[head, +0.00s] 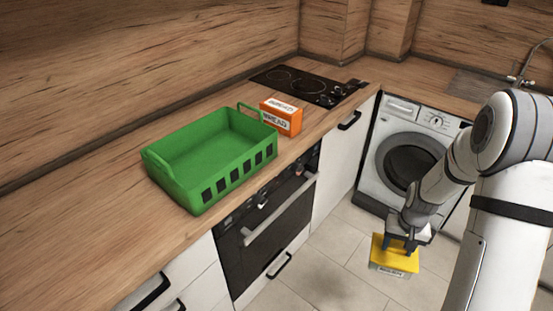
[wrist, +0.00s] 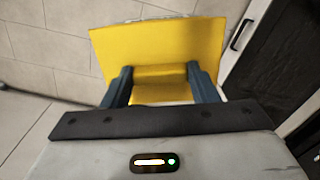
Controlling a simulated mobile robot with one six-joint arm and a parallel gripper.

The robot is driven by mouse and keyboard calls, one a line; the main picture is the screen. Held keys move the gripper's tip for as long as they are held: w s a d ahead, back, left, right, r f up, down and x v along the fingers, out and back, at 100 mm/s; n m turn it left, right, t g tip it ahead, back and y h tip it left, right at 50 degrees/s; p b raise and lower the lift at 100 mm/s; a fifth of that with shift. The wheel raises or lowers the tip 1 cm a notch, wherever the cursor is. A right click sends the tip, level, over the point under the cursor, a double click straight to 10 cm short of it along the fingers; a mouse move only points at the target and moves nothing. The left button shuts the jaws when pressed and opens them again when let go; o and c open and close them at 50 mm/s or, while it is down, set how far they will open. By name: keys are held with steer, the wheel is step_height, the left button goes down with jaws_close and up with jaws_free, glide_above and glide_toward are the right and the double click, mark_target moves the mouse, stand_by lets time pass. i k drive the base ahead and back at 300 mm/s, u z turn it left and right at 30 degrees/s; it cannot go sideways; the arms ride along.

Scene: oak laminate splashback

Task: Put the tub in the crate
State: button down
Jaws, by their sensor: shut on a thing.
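The tub has a yellow lid and a pale body with a label. In the head view the tub (head: 394,256) hangs in the air over the floor, in front of the washing machine. My gripper (head: 402,246) is above it and shut on it. In the wrist view the yellow top of the tub (wrist: 158,50) shows between the two dark fingers of my gripper (wrist: 162,86). The green crate (head: 208,156) stands on the wooden counter at the left, well apart from the tub. Its inside looks empty.
An orange bread box (head: 281,118) stands on the counter touching or very near the crate's right end. A black hob (head: 306,84) lies behind it. The oven (head: 268,222) and cabinets front the counter. A washing machine (head: 408,155) stands at the right. The counter left of the crate is clear.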

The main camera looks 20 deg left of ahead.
mark_target(195, 178)
steer(key=u, duration=4.7)
steer(key=k, duration=0.1)
steer(key=z, duration=2.9)
